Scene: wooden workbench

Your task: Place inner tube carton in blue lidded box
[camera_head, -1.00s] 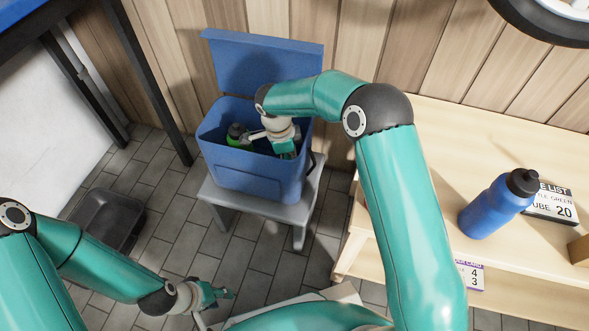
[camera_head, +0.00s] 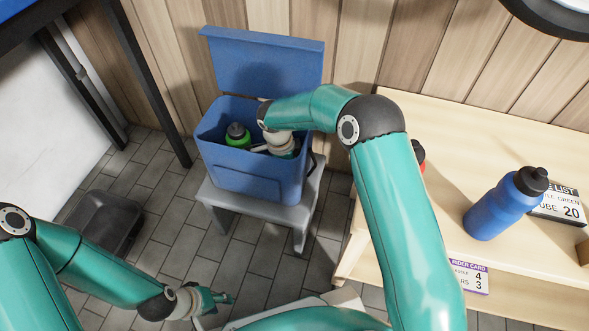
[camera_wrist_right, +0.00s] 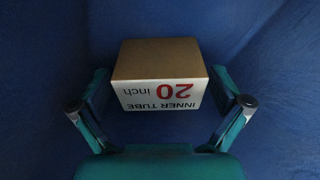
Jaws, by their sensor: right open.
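The blue lidded box (camera_head: 250,180) stands on a grey stool with its lid (camera_head: 262,62) raised. My right gripper (camera_head: 282,150) is inside the box, its fingers mostly hidden by the front wall. The right wrist view shows the inner tube carton (camera_wrist_right: 158,75), brown with a white "INNER TUBE 20 inch" label, lying in the blue interior. In that view my right gripper (camera_wrist_right: 161,105) is open, with its fingers apart on either side of the carton's near end. My left gripper (camera_head: 222,298) is low at the bottom left, away from the box; its finger opening is too small to judge.
A green bottle (camera_head: 238,136) is in the box's left side. A red thing (camera_head: 419,157) shows partly behind my right arm. A dark tray (camera_head: 105,222) is on the floor at left.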

